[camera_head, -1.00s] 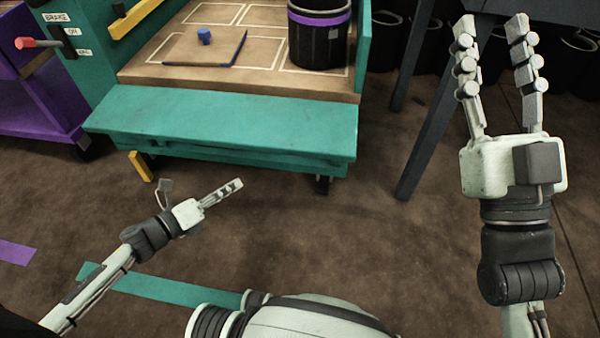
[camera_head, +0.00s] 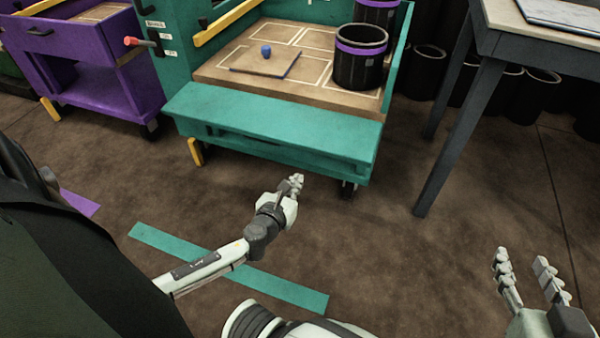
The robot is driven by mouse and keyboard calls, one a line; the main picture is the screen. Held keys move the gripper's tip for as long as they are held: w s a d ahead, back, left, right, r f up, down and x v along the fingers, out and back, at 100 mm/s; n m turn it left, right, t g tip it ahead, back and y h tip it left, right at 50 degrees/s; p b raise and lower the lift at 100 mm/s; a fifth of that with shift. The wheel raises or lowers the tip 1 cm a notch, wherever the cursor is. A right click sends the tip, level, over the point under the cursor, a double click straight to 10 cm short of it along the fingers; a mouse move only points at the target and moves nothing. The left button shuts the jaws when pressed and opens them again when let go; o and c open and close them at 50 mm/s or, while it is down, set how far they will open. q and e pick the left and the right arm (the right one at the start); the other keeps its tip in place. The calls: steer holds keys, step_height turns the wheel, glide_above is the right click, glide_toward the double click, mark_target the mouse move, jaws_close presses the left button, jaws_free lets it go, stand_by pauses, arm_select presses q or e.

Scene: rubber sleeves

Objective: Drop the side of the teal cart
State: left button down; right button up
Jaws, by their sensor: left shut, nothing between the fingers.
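The teal cart (camera_head: 178,62) stands ahead with a wooden deck (camera_head: 225,72). Its near side panel (camera_head: 270,118) is folded outward and down, below the deck's front edge, and the deck is open toward me. My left gripper (camera_head: 296,179) is shut and empty, low in front of the panel; in the picture it is just below the panel's lower edge, and no contact shows. My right gripper (camera_head: 522,262) is open and empty at the lower right, well away from the cart.
Black bins with purple bands (camera_head: 361,68) and a board with a blue knob (camera_head: 262,60) are on the deck. A purple cart (camera_head: 115,95) stands left. A table (camera_head: 480,95) and black bins (camera_head: 425,75) are right. Teal tape (camera_head: 285,288) marks the open floor.

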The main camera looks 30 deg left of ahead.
mark_target(306, 141)
steer(key=a+r+t+y+b, duration=0.1)
steer(key=a+r+t+y, duration=0.2)
steer(key=r, duration=0.4)
arm_select(q)
steer(key=w+a+r+p, duration=0.1)
steer(key=w, duration=0.6)
steer(key=shift+a+r+p, duration=0.3)
steer(key=shift+r, duration=0.05)
arm_select(e)
steer(key=d+f+g+h, duration=0.3)
steer(key=d+f+g, duration=0.1)
steer(key=f, duration=0.5)
steer(key=shift+s+d+h, duration=0.3)
steer(key=shift+s, duration=0.15)
steer(key=shift+d, duration=0.1)
